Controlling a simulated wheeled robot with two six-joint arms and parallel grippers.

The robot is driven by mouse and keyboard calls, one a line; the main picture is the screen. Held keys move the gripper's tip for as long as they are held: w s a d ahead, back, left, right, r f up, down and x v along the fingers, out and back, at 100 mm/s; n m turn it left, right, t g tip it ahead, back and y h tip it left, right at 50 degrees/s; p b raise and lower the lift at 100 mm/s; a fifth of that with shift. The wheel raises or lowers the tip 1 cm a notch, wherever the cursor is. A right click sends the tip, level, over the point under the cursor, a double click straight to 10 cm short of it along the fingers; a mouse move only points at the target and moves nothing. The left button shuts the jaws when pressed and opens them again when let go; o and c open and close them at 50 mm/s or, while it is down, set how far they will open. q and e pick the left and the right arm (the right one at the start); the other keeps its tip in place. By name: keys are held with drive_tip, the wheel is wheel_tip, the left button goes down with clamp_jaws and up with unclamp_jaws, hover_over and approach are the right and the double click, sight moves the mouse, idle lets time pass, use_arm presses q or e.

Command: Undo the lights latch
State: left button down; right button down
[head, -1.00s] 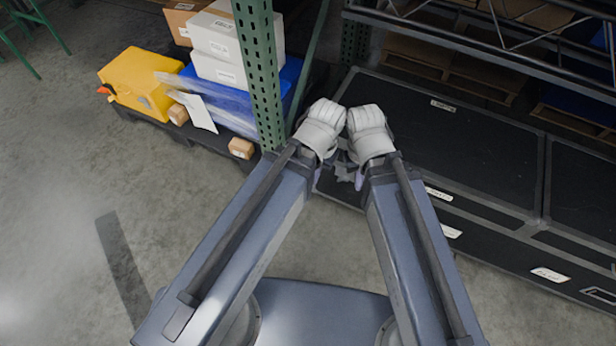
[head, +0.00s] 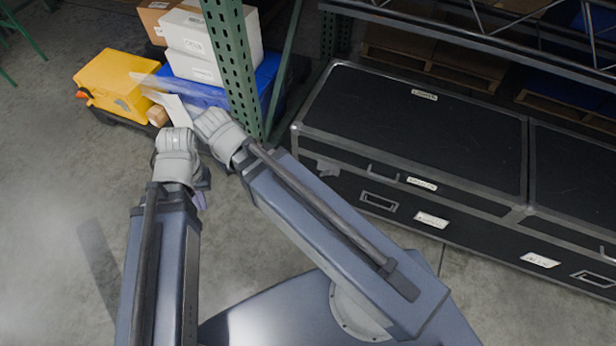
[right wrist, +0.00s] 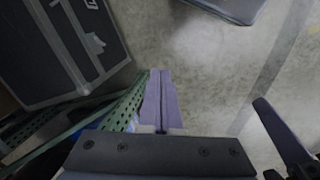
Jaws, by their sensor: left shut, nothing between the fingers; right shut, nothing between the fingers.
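A long black case (head: 420,130) with grey metal edges stands on the floor at the right of the head view. Pale labels sit on its lid and front, too small to read surely. A grey latch-like piece (head: 328,168) is on its front near the left corner. It also shows in the right wrist view (right wrist: 95,43). My left gripper (head: 200,201) points down, shut and empty, over the floor left of the case. My right gripper (right wrist: 160,103) is shut and empty, apart from the case. In the head view its fingers are hidden behind its wrist.
A green perforated rack post (head: 232,70) stands between my wrists and the case. Behind my wrists, a low dark pallet holds a yellow case (head: 115,85), white boxes (head: 210,42) and a blue tote (head: 268,75). The floor (head: 50,190) at left is clear.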

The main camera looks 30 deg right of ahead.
drive_tip(key=w+d+f+m+h+b, duration=0.3)
drive_tip(key=w+d+f+b, duration=0.2)
drive_tip(key=f+b, duration=0.6)
drive_tip(key=w+d+f+m+t+h+b, duration=0.1)
drive_tip(key=w+d+f+m+h+b, duration=0.2)
drive_tip(key=f+b, duration=0.8)
drive_tip(key=w+d+f+m+h+b, duration=0.3)
drive_tip(key=w+d+f+b, duration=0.5)
drive_tip(key=b, duration=1)
wheel_tip(320, 180, down, 3)
drive_tip(key=shift+d+f+m+t, duration=0.1)
drive_tip(key=shift+d+m+t, duration=0.2)
drive_tip(key=shift+d, duration=0.95)
drive_tip(key=shift+w, duration=0.1)
drive_tip(key=b, duration=0.8)
approach(326, 173)
drive_tip(key=w+d+f, duration=0.3)
drive_tip(key=f, duration=0.1)
drive_tip(key=shift+s+d+f+b, duration=0.35)
drive_tip(key=shift+d+b, duration=0.05)
drive_tip(key=shift+d, duration=0.2)
